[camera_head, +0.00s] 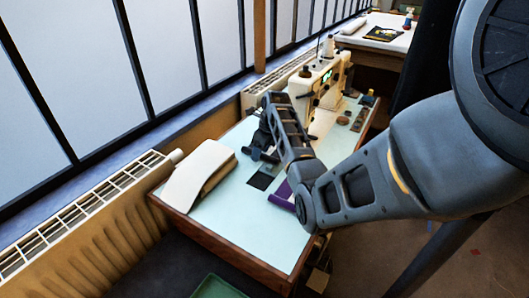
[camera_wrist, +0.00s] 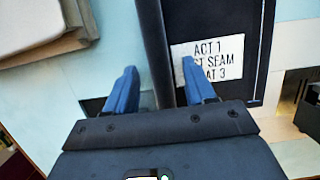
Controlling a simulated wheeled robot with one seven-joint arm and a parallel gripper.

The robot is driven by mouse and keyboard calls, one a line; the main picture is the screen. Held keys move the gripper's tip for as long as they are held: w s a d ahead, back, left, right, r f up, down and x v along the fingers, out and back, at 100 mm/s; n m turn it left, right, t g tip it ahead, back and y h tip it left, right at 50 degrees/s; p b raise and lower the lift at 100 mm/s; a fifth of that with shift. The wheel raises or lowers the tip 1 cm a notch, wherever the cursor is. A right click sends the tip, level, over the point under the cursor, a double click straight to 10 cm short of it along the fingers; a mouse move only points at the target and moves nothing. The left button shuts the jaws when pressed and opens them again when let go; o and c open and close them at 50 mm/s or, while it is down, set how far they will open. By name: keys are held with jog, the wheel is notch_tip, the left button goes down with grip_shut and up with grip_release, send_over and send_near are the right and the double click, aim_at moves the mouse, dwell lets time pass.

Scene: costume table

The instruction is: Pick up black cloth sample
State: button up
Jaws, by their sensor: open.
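A small flat black square, which looks like the black cloth sample (camera_head: 261,180), lies on the pale blue table top (camera_head: 225,215) in the head view. My gripper (camera_head: 258,152) is above the table, just beyond that square in the picture. In the wrist view its two blue fingers (camera_wrist: 159,68) are apart, with nothing visibly held between them. A dark patch (camera_wrist: 93,105) shows behind the left finger; I cannot tell if it is the sample. A large black item (camera_wrist: 225,20) with a white label, partly reading "ACT 1", lies behind the right finger.
Folded off-white cloth (camera_head: 199,172) lies at the table's left. A purple roll (camera_head: 281,200) is near the front edge by my arm. A sewing machine (camera_head: 321,80) stands farther back. A radiator (camera_head: 90,215) runs along the window wall. The front table corner is clear.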

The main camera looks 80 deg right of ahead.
jog(key=shift+c, duration=0.3)
grip_shut()
